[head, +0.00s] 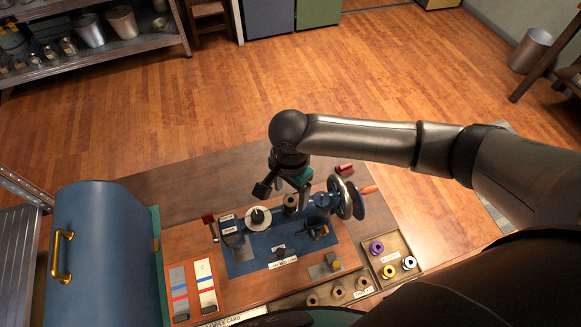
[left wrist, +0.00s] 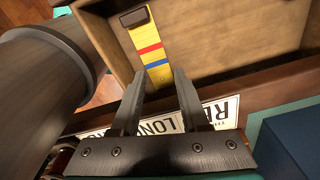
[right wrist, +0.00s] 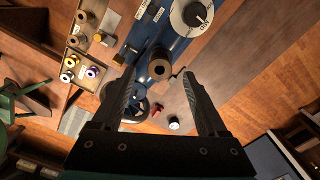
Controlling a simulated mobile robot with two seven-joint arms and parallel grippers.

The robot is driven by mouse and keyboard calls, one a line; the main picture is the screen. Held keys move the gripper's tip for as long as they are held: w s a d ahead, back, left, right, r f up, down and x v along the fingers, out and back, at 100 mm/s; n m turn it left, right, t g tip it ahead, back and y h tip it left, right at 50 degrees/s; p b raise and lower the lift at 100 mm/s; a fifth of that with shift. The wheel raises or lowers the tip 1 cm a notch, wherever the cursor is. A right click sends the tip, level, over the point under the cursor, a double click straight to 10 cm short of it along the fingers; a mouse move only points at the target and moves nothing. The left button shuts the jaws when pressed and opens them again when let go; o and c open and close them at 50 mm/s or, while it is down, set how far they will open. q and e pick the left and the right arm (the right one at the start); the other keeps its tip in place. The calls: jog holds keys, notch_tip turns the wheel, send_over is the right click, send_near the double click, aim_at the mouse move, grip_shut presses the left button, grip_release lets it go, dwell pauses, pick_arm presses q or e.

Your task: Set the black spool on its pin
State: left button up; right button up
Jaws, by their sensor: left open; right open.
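A black spool (head: 291,204) with a tan core stands upright on the blue machine base, beside a white disc (head: 257,219) with a dark centre. In the right wrist view the spool (right wrist: 159,68) lies beyond and between my right fingertips, apart from them. I cannot tell whether a pin is under it. My right gripper (right wrist: 160,78) is open and empty above the machine. My left gripper (left wrist: 157,78) is open and empty, over a yellow striped card (left wrist: 150,48) in a wooden box; it does not show in the head view.
A wooden tray (head: 372,267) at the right holds purple, yellow and white spools. Tan spools (head: 338,292) stand in a front tray. A handwheel (head: 347,199) is at the machine's right end. A blue case (head: 105,255) stands at the left. Bare tabletop (head: 190,185) lies behind.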

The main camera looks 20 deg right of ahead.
notch_tip(320, 180, up, 12)
jog(key=shift+r+p, duration=0.15)
jog(key=shift+p, duration=0.3)
dwell(0.4)
